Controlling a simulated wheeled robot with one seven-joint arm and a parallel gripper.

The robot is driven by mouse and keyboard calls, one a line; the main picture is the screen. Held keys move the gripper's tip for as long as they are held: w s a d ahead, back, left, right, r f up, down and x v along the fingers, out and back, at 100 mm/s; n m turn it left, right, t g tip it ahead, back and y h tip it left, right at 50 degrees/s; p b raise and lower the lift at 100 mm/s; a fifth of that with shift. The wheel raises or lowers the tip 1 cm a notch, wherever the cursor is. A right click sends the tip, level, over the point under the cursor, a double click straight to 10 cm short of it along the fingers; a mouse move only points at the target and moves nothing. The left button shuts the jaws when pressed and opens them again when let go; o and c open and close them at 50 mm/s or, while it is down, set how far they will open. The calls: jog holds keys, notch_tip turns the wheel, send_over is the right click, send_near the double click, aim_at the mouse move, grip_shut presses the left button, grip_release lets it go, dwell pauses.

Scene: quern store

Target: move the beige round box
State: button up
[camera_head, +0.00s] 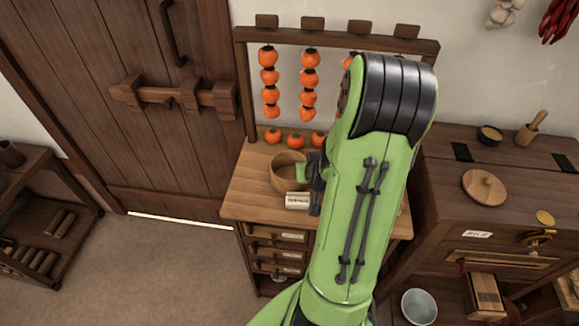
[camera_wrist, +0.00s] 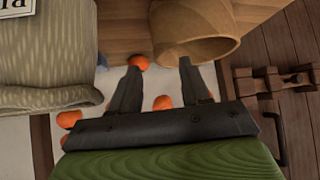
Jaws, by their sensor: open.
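My gripper (camera_wrist: 160,64) is open and empty in the wrist view, fingers apart and pointing up in the picture. In the head view its dark end (camera_head: 316,185) shows over the wooden table, partly behind my green arm. A grey-beige round container with a patterned wall (camera_wrist: 48,60) fills the left of the wrist view. It may be the beige round box, but I cannot be sure; I cannot make it out in the head view. A tan wooden bowl (camera_wrist: 195,52) lies just beyond the right fingertip in the wrist view. In the head view the bowl (camera_head: 284,181) stands left of my gripper.
A label card (camera_head: 297,200) stands at the bowl's front right. Persimmons (camera_head: 296,140) lie along the table's back, below a rack (camera_head: 285,32) with hanging strings of them. A dark wooden chest with a round lid (camera_head: 484,187) stands right. Floor (camera_head: 160,260) is clear left.

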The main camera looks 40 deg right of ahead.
aim_at(290, 173)
jog(key=p+x, duration=0.1)
jog(key=x, duration=0.7)
jog(key=shift+w+d+f, duration=0.1)
jog(key=shift+w+f, duration=0.05)
jog(key=shift+f, duration=0.1)
jog(key=shift+r, duration=0.1)
grip_shut()
